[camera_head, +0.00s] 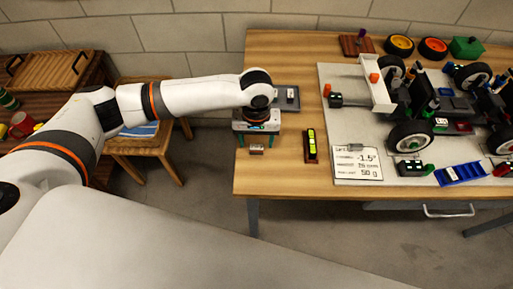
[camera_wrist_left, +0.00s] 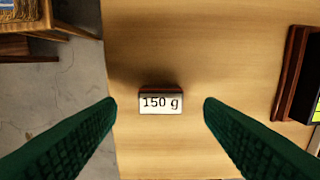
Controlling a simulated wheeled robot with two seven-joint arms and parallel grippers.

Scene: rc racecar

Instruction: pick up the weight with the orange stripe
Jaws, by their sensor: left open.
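A small block weight (camera_wrist_left: 160,101) lies on the wooden table, with a white face reading "150 g" and a dark reddish-brown top edge. In the head view a small grey block (camera_head: 256,149), seemingly this same weight, lies near the table's left edge, just in front of my left gripper (camera_head: 256,137). In the left wrist view the green fingers of this gripper (camera_wrist_left: 160,112) are open, one on each side of the weight, with clear gaps and nothing held. My right gripper is not in view.
A level with a yellow-green vial (camera_head: 311,145) lies to the right. A dark tray with a small block (camera_head: 290,94) sits behind the gripper. A car chassis (camera_head: 440,100) stands on a light board farther right. The table's left edge (camera_head: 239,150) is close.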

